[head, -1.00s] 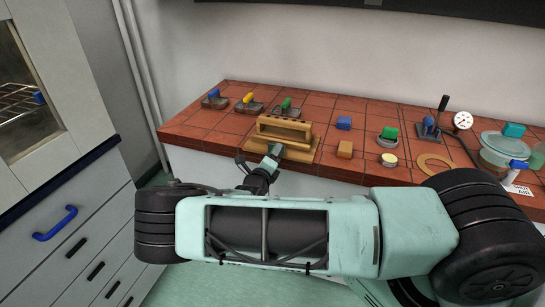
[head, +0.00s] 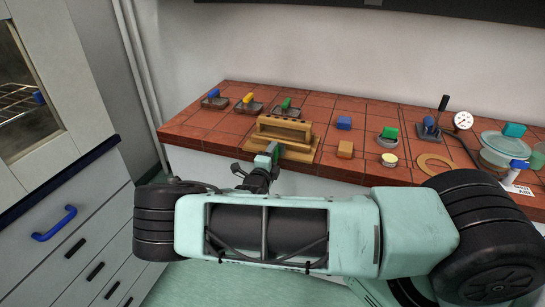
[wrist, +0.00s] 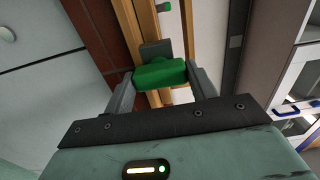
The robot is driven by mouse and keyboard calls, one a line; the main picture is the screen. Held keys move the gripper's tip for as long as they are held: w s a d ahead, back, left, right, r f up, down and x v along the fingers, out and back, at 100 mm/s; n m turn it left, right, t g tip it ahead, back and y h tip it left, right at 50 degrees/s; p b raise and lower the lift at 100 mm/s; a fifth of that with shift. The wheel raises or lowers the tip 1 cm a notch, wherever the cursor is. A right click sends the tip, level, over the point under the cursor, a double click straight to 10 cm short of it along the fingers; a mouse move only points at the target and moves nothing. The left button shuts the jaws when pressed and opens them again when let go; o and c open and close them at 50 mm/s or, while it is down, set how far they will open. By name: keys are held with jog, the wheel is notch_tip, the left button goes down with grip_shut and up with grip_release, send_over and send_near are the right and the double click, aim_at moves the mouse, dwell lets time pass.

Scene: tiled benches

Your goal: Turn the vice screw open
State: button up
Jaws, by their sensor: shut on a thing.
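The vice (head: 285,130) is a yellow-brown block with a raised bar, standing at the front edge of the red tiled bench. Its screw handle is a green bar (wrist: 160,75), seen large in the wrist view between my two fingers. My gripper (head: 273,152) is at the front of the vice in the head view; in the wrist view its fingers (wrist: 161,82) are shut on the green handle, one on each side. A grey piece and yellow-brown bars show behind the handle. My fingers and wrist hide part of the screw in the head view.
Blue, yellow and green-handled clamps (head: 250,103) stand at the back left of the bench (head: 340,112). A drawer cabinet (head: 75,230) stands left.

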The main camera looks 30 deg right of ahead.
jog(key=shift+a, duration=0.1)
jog(key=o, duration=1)
jog(key=b+v, duration=0.4)
jog(key=v, duration=1.3)
jog(key=shift+s+a+f, duration=0.1)
jog(key=shift+s+a, duration=0.05)
